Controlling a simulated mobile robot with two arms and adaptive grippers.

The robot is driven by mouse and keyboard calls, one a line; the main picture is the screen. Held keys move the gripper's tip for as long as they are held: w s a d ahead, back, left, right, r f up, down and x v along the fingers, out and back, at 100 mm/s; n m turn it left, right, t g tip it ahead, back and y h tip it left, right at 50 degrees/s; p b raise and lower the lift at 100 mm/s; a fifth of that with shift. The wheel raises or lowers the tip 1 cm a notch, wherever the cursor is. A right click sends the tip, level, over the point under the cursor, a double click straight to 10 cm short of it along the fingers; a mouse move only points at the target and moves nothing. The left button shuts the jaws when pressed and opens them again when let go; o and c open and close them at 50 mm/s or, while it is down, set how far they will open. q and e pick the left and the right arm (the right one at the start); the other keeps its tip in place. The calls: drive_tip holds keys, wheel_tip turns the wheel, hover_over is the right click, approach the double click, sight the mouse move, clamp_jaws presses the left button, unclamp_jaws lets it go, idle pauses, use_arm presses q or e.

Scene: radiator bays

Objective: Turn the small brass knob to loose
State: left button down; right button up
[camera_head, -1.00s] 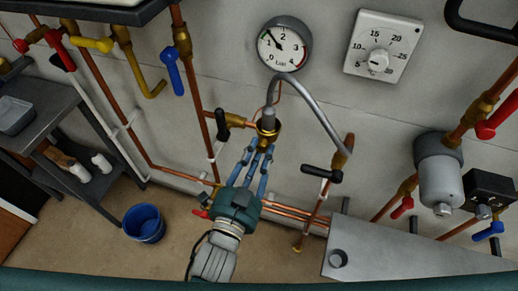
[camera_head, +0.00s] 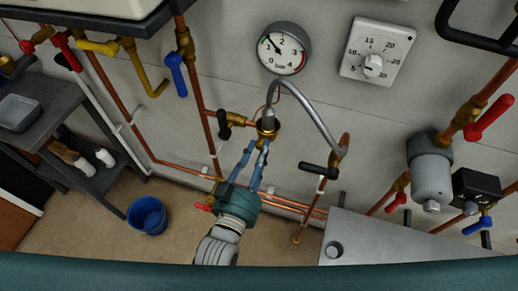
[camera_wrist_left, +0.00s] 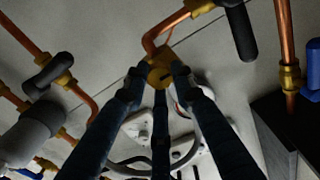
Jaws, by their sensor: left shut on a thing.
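The small brass knob (camera_head: 268,130) sits at the end of a short branch off the upright copper pipe, just below the grey hose end. My left gripper (camera_head: 264,143) reaches up to it from below, its blue fingers closed on the brass. In the left wrist view the knob (camera_wrist_left: 160,74) shows between the dark fingertips (camera_wrist_left: 158,80), which partly cover it. I cannot read any mark of its turn position. My right gripper is in neither view.
A black-handled valve (camera_head: 224,124) is close left of the knob. The grey hose (camera_head: 310,103) arches to the right, with another black lever (camera_head: 319,170) below. A pressure gauge (camera_head: 284,49) hangs above. A blue bucket (camera_head: 146,218) stands on the floor at left.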

use_arm(q)
drive_tip(key=shift+f, duration=0.1)
idle(0.3)
drive_tip(key=c, duration=1.4)
unclamp_jaws()
drive_tip(key=v, duration=1.2)
